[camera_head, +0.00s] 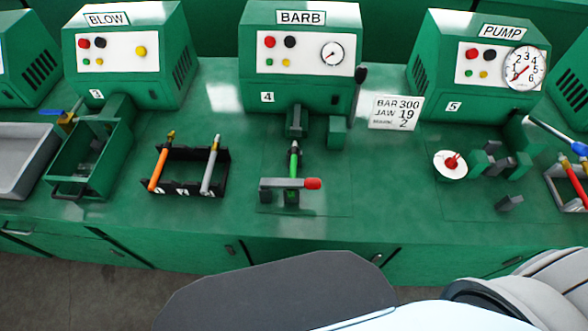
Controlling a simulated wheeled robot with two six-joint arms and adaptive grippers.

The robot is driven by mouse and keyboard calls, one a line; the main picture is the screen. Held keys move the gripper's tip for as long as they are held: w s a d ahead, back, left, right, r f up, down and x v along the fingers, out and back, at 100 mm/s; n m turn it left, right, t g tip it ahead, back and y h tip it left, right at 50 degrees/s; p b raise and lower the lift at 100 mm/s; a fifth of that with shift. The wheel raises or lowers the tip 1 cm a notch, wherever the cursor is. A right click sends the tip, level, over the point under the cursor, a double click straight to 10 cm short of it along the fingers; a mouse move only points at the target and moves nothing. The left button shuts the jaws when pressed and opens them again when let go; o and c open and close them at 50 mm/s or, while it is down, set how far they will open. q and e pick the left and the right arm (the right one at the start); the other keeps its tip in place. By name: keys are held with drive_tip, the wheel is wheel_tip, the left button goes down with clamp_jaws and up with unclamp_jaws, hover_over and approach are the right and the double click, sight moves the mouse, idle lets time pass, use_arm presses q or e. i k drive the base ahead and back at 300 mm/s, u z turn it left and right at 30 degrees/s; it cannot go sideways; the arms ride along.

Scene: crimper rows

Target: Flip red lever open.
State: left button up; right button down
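The red lever is a grey bar with a red grip (313,184) at its right end. It lies crosswise, pointing right, on a small clamp fixture in front of the BARB machine (300,90), station 4. A green rod (293,160) stretches from the fixture back toward the machine. I cannot tell whether it touches the lever. No gripper fingers show in the head view. Parts of my own body fill the bottom centre and right.
A black rack (183,192) with an orange-handled and a grey-handled tool stands left of the fixture. A green bin (68,176) is further left. A white disc with a red knob (450,163) and grey blocks are right. The bench (390,190) between is clear.

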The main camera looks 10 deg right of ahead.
sight(288, 183)
drive_tip(key=z, duration=1.85)
drive_tip(key=k, duration=0.95)
drive_tip(key=u, duration=1.95)
